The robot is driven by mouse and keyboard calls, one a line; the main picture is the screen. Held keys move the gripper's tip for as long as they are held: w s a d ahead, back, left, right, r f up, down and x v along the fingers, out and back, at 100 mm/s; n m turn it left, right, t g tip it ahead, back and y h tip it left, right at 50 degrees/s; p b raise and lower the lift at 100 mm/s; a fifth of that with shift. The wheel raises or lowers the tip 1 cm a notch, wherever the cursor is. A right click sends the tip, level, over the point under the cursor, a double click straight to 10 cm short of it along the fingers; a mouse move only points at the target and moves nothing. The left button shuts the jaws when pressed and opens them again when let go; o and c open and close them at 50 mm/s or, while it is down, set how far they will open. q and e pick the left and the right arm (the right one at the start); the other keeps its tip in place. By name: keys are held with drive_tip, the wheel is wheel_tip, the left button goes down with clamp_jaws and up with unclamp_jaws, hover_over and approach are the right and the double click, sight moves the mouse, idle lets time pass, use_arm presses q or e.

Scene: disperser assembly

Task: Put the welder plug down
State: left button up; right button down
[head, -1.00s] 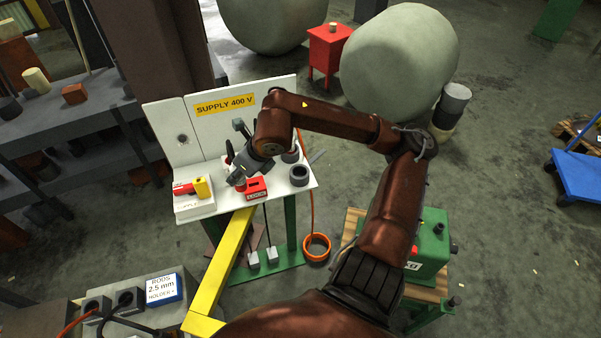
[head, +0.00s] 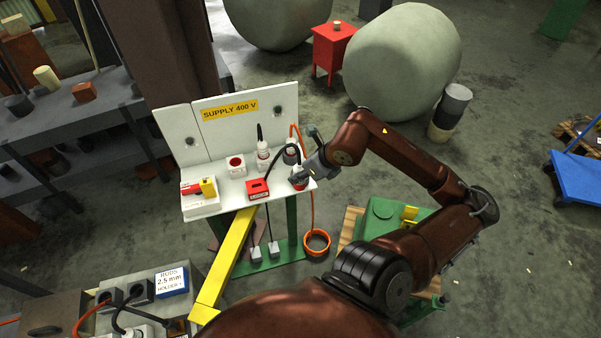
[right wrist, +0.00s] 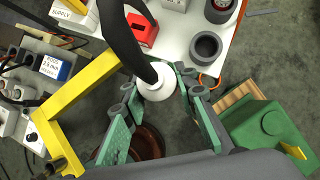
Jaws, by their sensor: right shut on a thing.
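The plug hides part of the bench's right end in the head view. Whether its lower end touches anything I cannot tell. My left gripper is not in view.
A grey cup (head: 291,157) stands behind the plug; another (right wrist: 205,46) shows in the wrist view. Another white plug (head: 263,154), a red-ringed socket (head: 236,165) and a red block (head: 257,188) stand left. A yellow beam (head: 228,265) and green machine (head: 383,220) are nearby.

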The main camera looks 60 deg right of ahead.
drive_tip(key=w+d+f, duration=0.2)
drive_tip(key=d+f, duration=0.1)
drive_tip(key=f, duration=0.1)
drive_tip(key=w+d+f+p, duration=0.1)
drive_tip(key=w+d+f, duration=0.1)
drive_tip(key=d+f, duration=0.2)
drive_tip(key=w+d+f+p, duration=0.1)
drive_tip(key=w+d+f, duration=0.2)
drive_tip(key=d+f, duration=0.1)
drive_tip(key=shift+a+f, duration=0.1)
drive_tip(key=shift+f, duration=0.15)
drive_tip(key=shift+f, duration=0.1)
drive_tip(key=c, duration=1.5)
unclamp_jaws()
drive_tip(key=shift+s, duration=0.1)
drive_tip(key=shift+c, duration=0.2)
